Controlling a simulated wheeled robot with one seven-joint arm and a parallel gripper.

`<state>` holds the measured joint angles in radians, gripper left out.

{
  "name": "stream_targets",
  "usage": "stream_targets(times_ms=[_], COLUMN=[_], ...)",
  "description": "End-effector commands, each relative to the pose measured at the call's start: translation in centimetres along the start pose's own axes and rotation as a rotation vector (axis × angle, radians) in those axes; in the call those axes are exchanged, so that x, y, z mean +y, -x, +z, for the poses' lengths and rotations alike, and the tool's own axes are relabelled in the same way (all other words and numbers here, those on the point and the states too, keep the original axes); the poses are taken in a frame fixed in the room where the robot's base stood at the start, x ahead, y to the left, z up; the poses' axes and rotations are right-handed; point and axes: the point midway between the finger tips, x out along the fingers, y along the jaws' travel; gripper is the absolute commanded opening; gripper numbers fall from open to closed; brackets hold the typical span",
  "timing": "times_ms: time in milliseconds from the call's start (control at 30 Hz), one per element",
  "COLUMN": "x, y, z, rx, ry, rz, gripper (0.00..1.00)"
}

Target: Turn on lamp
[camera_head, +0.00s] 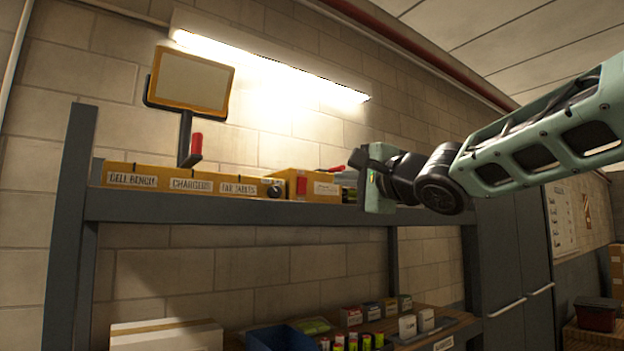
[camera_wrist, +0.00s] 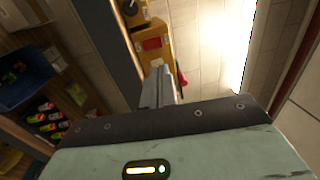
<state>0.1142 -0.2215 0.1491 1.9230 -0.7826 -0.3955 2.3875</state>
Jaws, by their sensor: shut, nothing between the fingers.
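A long tube lamp (camera_head: 270,68) on the block wall glows brightly; its glow also shows in the wrist view (camera_wrist: 238,45). A square yellow-framed panel (camera_head: 192,80) stands on a dark bracket above the shelf, its face dull and unlit. I cannot tell which one the task means. A yellow box (camera_head: 318,190) with a red part and a red lever (camera_head: 333,169) is on the shelf. My gripper (camera_head: 362,180) is to its right, side-on. In the wrist view my fingers (camera_wrist: 158,88) are shut and empty, overlapping the yellow box (camera_wrist: 153,30); contact cannot be told.
Yellow labelled bins (camera_head: 190,184) line the grey shelf (camera_head: 220,208), with a black knob (camera_head: 275,189) at their right end. Below are a blue bin (camera_head: 283,338), a cardboard box (camera_head: 165,335) and several small goods. Grey cabinets (camera_head: 512,250) stand at the right.

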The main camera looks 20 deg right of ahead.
Motion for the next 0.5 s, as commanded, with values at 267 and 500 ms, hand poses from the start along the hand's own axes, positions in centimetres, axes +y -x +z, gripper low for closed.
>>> stream_targets(times_ms=[267,500], x=[0.0,-0.1], y=[-6.0,-9.8], z=[-0.1,0.0], rx=[0.000,-0.001], ry=[-0.002,-0.002], rz=[0.001,0.000], gripper=[0.00,0.00])
